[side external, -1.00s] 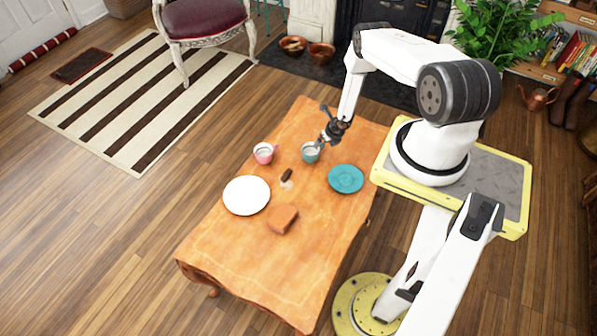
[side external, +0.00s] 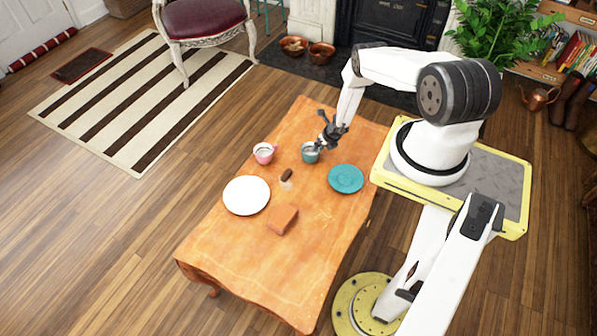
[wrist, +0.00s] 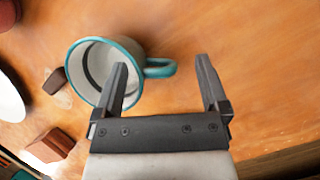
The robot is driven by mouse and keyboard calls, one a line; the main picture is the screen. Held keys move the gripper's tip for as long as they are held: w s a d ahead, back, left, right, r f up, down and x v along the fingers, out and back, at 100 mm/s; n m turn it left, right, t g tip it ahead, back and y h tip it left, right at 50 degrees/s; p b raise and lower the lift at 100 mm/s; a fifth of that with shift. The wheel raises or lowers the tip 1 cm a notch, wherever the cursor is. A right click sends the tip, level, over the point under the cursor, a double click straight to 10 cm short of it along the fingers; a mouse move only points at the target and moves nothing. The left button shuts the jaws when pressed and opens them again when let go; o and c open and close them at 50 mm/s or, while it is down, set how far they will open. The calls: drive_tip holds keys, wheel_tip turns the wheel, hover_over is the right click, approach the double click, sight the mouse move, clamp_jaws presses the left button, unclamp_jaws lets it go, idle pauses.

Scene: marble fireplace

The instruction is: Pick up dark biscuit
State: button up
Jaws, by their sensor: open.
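The dark biscuit (side external: 287,175) is a small dark brown piece lying on the wooden table, between the white plate and the teal mug. It also shows at the left of the wrist view (wrist: 54,81), beside a pale patch on the table. My gripper (side external: 322,131) is over the far part of the table, at the teal mug (side external: 310,155) and away from the biscuit. In the wrist view my gripper (wrist: 161,70) has its fingers spread with nothing held. The left finger overlaps the mug's opening (wrist: 98,75); I cannot tell whether they touch.
A pink mug (side external: 263,154), white plate (side external: 246,196), teal plate (side external: 346,179) and brown block (side external: 283,219) stand around the biscuit on the table (side external: 262,260). The near part of the table is clear. Two bowls (side external: 321,55) sit on the hearth beyond.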

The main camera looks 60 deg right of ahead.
clamp_jaws()
drive_tip(key=shift+r, duration=0.2)
idle(0.5)
drive_tip(key=shift+r, duration=1.45)
drive_tip(key=s+a+r, duration=0.8)
drive_tip(key=s+r, duration=0.1)
drive_tip(key=s, duration=0.2)
drive_tip(key=shift+a+r, duration=0.2)
drive_tip(key=shift+r, duration=0.15)
